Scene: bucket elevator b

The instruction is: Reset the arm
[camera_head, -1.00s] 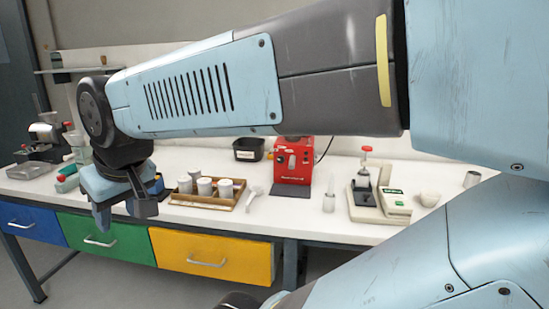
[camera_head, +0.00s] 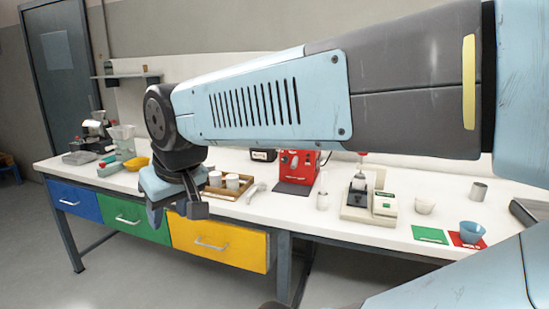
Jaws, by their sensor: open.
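My arm reaches across the picture from the right, with a light-blue and dark-grey link in front of the bench. My gripper (camera_head: 179,214) hangs at the arm's left end, pointing down. It is open with nothing seen between its fingers. It appears in front of the bench's front edge, over the green and yellow drawers in the picture. Part of the wooden tray (camera_head: 228,193) with white cups (camera_head: 233,181) is hidden behind it.
The white bench (camera_head: 300,208) holds a red machine (camera_head: 297,168), a device with a press (camera_head: 371,200), a white cup (camera_head: 425,205), a blue cup (camera_head: 471,231) on a red mat, a green mat (camera_head: 430,234) and a yellow bowl (camera_head: 137,163). Blue, green and yellow drawers (camera_head: 218,245) face the open floor.

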